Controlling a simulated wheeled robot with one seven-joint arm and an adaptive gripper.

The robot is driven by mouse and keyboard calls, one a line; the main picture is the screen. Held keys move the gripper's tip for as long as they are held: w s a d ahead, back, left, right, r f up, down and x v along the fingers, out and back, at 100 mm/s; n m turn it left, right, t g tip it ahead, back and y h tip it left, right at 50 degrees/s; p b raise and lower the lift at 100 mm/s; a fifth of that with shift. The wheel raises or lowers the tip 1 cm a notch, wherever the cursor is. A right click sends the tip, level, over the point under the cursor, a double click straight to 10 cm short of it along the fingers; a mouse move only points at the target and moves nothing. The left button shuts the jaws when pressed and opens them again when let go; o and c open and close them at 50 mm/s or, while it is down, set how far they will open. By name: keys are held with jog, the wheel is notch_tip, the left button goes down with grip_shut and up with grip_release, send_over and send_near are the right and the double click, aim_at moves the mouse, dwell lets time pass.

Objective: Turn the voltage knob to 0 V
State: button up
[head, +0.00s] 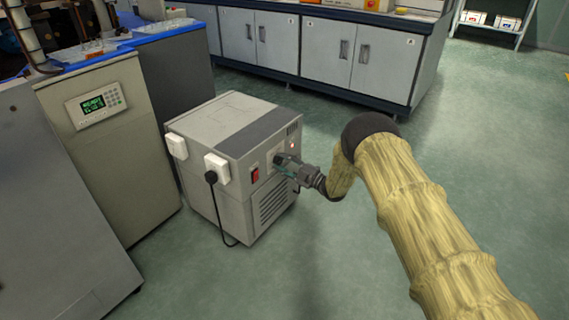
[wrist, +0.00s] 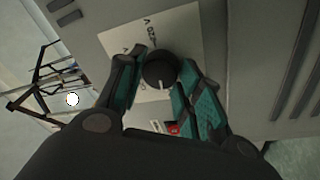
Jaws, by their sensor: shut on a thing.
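The voltage knob (wrist: 158,66) is a round black dial with a white pointer line, on a white label plate (wrist: 188,30) on the front of a grey power box (head: 232,195). In the wrist view the pointer line faces the bottom of the picture. Upside-down "220 V" print shows above the knob; other marks at its left are partly hidden by a finger. My gripper (wrist: 161,72) has its teal-padded fingers on either side of the knob, shut on it. In the head view my gripper (head: 283,163) is at the box front and hides the knob.
A red switch (head: 255,175) sits left of the knob. A black plug (head: 211,177) with a cable hangs at the box's side socket. A cabinet with a green display (head: 94,104) stands at left. Floor at right is free.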

jog(key=shift+s+a+n, duration=0.1)
jog(key=shift+a+n, duration=0.2)
jog(key=shift+n, duration=0.4)
jog(key=o, duration=1)
jog(key=shift+o, duration=0.2)
jog(key=shift+d, duration=0.2)
jog(key=v, duration=1.2)
jog(key=shift+d, duration=0.1)
jog(key=shift+f, duration=0.1)
